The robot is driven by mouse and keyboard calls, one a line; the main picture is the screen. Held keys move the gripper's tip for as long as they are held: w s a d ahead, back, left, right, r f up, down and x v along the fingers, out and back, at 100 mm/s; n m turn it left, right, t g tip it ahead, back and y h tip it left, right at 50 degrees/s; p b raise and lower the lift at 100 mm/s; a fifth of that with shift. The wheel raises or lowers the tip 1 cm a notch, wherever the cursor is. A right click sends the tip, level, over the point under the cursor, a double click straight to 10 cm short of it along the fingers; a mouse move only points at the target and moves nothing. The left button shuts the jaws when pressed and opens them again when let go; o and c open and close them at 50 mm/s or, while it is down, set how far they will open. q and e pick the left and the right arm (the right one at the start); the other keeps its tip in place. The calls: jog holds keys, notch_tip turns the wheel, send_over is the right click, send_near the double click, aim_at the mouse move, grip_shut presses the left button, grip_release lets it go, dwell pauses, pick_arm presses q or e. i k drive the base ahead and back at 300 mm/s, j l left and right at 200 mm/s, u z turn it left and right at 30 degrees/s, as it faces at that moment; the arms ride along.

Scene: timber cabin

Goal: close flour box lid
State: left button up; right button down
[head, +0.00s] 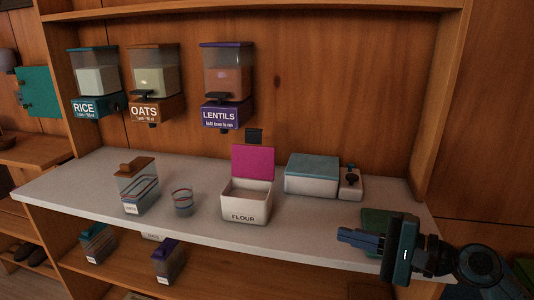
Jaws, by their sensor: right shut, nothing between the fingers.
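The white flour box (245,208), labelled FLOUR, stands on the pale counter. Its magenta lid (253,162) is open and stands upright at the back edge of the box. My right gripper (345,236) is at the lower right, over the counter's front edge. Its blue fingers are together and empty, pointing left toward the box, with a clear gap between them and the box. My left gripper is not in view.
A teal-lidded white box (312,179) and a small white dispenser (351,184) stand right of the flour box. A green item (383,217) lies behind my right gripper. A glass (183,202) and a clear jar (138,191) stand to the left. The lentils dispenser (227,80) hangs above.

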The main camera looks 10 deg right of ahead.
aim_at(248, 161)
jog(key=i, duration=1.1)
